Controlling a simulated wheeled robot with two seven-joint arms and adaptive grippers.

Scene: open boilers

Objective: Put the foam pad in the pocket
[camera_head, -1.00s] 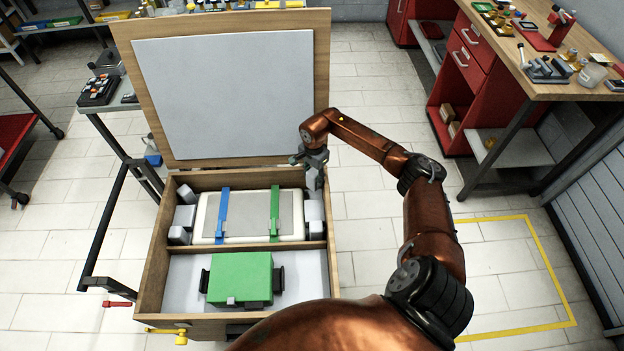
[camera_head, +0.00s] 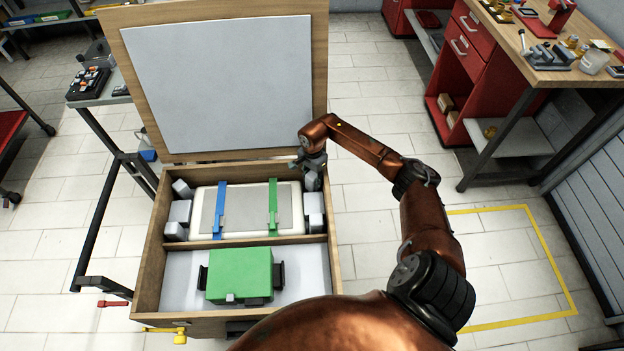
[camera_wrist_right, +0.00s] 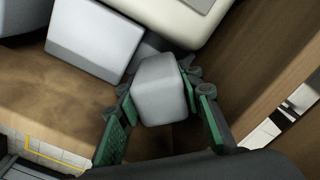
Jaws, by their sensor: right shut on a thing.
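My right gripper (camera_head: 313,168) is at the back right corner of the open wooden crate (camera_head: 152,245). It is shut on a light grey foam pad (camera_wrist_right: 162,90), which shows between its green fingers in the right wrist view. The held pad is down by the corner, beside the white case (camera_head: 230,236) with blue and green straps; the exact contact with the pocket walls cannot be told. Another grey pad (camera_wrist_right: 95,38) stands beside the case, near the held one. More grey pads (camera_head: 179,211) stand at the case's left side. My left gripper is not in view.
The crate's lid (camera_head: 225,85) stands open behind. A wooden divider (camera_head: 180,246) separates the case from a front compartment with a green box (camera_head: 240,272). A workbench (camera_head: 540,65) stands at the right, with clear floor between.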

